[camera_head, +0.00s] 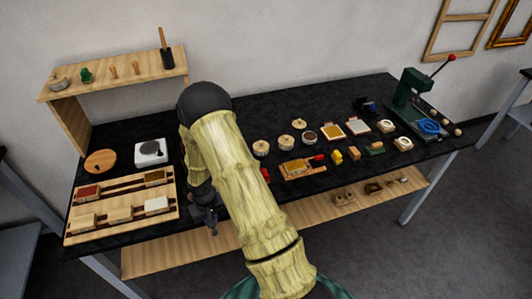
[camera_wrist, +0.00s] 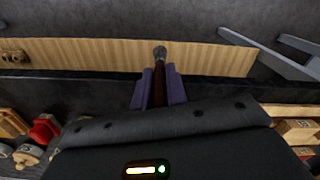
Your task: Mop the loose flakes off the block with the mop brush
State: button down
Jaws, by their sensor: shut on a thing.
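My gripper (camera_head: 205,214) hangs in front of the bench's front edge, right of the wooden racks. In the wrist view its purple fingers (camera_wrist: 158,88) are shut on a slim brush (camera_wrist: 159,72) with a dark brown handle and a grey tip, which points away over the lower shelf. I take it for the mop brush. In the head view the brush is not clear. The upper rack holds a red block (camera_head: 88,192) and a brown-gold block (camera_head: 155,178). A gold-topped piece (camera_head: 297,166) lies on a wooden tray at mid-bench. I cannot tell which is the task's block, and no flakes show.
The black bench top (camera_head: 234,237) carries a white scale (camera_head: 151,152), several lidded pots and a green press (camera_head: 409,98). The lower rack (camera_head: 75,237) holds pale blocks. A lower wooden shelf (camera_head: 150,262) runs below the bench. A raised shelf (camera_head: 113,81) stands at back left.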

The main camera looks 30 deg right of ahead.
aim_at(214, 231)
notch_tip(214, 231, down, 8)
jog(key=b, duration=0.6)
jog(key=shift+r+b, duration=0.15)
jog(key=shift+b, duration=0.15)
jog(key=shift+r, duration=0.15)
